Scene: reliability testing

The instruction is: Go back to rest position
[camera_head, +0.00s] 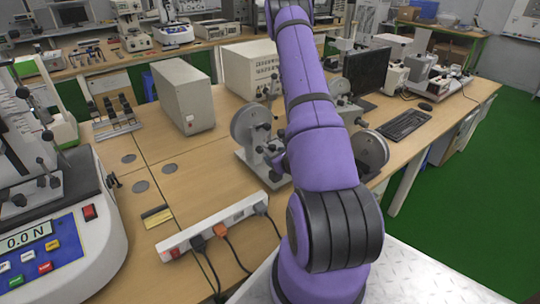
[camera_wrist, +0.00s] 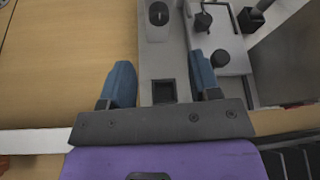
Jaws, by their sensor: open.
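My purple arm rises through the middle of the head view, and its far end runs out of the top of that picture. My gripper (camera_wrist: 163,85) shows in the wrist view, with two blue fingers apart and nothing held between them. Below the fingers, a grey metal base (camera_wrist: 178,45) with black knobs fills the middle of the wrist view. I cannot tell whether the fingers touch it.
A wooden bench (camera_head: 215,170) carries a white power strip (camera_head: 215,222) with plugged cables, a grey wheeled test device (camera_head: 250,135), a grey box (camera_head: 183,97), a monitor (camera_head: 367,70) and a keyboard (camera_head: 403,125). A display machine (camera_head: 75,235) stands left. Green floor (camera_head: 460,205) is clear at right.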

